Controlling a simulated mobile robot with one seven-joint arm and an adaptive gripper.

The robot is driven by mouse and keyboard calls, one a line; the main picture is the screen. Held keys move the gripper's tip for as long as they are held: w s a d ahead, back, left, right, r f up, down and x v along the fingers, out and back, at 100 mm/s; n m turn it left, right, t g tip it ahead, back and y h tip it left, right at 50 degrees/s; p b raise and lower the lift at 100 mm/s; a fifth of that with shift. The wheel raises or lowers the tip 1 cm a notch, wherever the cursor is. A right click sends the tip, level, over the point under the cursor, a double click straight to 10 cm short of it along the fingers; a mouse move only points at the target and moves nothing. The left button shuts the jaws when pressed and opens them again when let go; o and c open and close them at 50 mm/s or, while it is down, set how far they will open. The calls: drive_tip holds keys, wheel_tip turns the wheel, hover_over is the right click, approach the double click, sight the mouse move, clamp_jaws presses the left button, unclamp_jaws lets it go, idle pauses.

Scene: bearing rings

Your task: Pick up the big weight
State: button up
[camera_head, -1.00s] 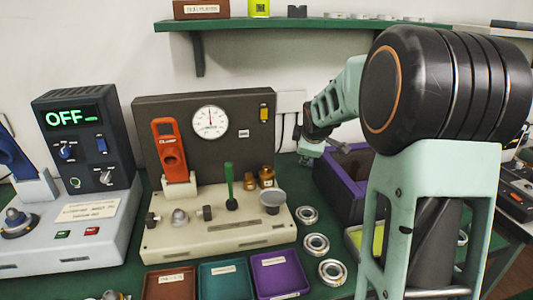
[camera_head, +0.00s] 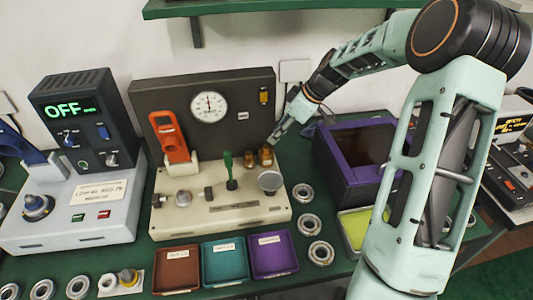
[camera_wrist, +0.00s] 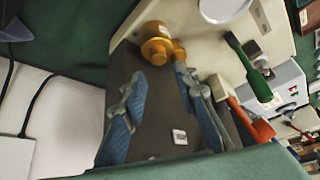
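The big weight (camera_head: 265,156) is a brass-coloured knobbed cylinder standing at the back right of the cream test-rig base. In the wrist view the big weight (camera_wrist: 156,44) lies just beyond the fingertips, roughly between their lines. A smaller brass weight (camera_head: 249,160) stands close beside it on the left; in the wrist view this small weight (camera_wrist: 179,52) is near the right fingertip. My gripper (camera_head: 277,138) is above and slightly right of the big weight. In the wrist view my gripper (camera_wrist: 159,76) is open, with nothing between its blue-padded fingers.
The dark gauge panel (camera_head: 150,103) rises close behind the weights. An orange tool (camera_head: 170,138), a green-handled lever (camera_head: 229,170) and a grey cup (camera_head: 270,181) stand on the rig. A purple bin (camera_head: 341,182) is to the right. Coloured trays (camera_head: 225,281) and bearing rings (camera_head: 310,223) lie in front.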

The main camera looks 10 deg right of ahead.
sight(266, 146)
drive_tip(key=shift+p+x, duration=0.7)
drive_tip(key=shift+x, duration=2.9)
drive_tip(key=shift+d, duration=0.2)
drive_tip(key=shift+c, duration=0.3)
clamp_jaws()
drive_tip(key=shift+w, duration=0.1)
